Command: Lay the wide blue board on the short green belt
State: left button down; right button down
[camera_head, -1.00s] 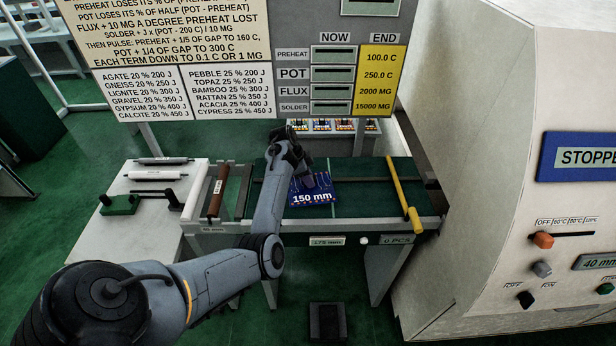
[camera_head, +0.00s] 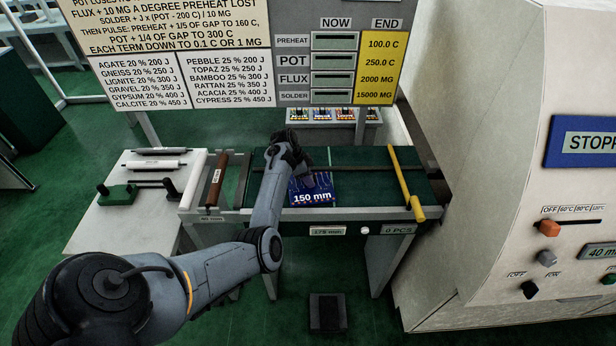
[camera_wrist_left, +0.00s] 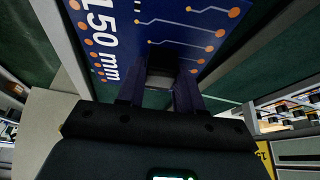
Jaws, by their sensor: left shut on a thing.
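The blue board (camera_head: 312,197), marked 150 mm, is at the left-middle part of the green belt (camera_head: 375,187). My left gripper (camera_head: 304,172) is shut on the board, and my arm covers part of the belt to its left. In the left wrist view the board (camera_wrist_left: 120,30) lies across the gripper fingers (camera_wrist_left: 172,85), with its white label and orange dots showing. I cannot tell whether the board touches the belt or is held just above it. My right gripper is not in view.
A yellow bar (camera_head: 405,183) crosses the belt's right end, and a brown roller (camera_head: 217,180) is at its left. A pale side table (camera_head: 125,215) holds rollers and a green tool. The large white machine (camera_head: 490,170) stands right. A rack of boards (camera_head: 325,114) stands behind.

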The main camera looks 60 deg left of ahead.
pick_arm(q)
jog(key=shift+f+b, duration=0.3)
jog(key=shift+f, duration=0.25)
dwell(0.5)
jog(key=c, duration=0.7)
grip_release()
jog(key=shift+o, duration=0.2)
jog(key=shift+r, duration=0.1)
jog(key=v, duration=1)
jog(key=shift+s+r, duration=0.15)
jog(key=shift+r, duration=0.2)
